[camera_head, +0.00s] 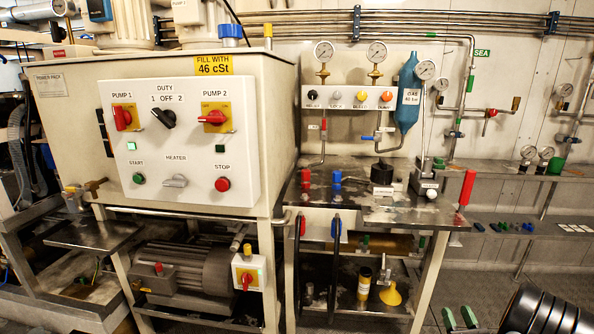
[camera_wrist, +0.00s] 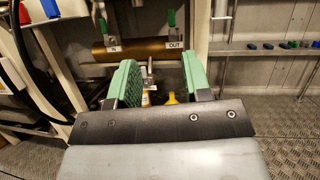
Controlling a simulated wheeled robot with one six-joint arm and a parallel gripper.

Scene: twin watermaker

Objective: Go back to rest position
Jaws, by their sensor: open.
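My gripper (camera_wrist: 158,82) shows in the wrist view with its two green finger pads spread apart. Nothing is between the pads; a yellow funnel (camera_wrist: 172,98) shows beyond them, partly hidden by the gripper body. In the head view the green tips of my gripper (camera_head: 458,318) show at the bottom edge, right of the workbench (camera_head: 418,214). A black rounded part of my arm shows at the lower right corner. The rest of the arm is out of view.
A control panel (camera_head: 182,140) with switches and buttons fills the left. The bench carries a red-handled lever (camera_head: 467,187), valves and a gauge. The yellow funnel (camera_head: 390,293) and a small bottle (camera_head: 364,284) stand on its lower shelf.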

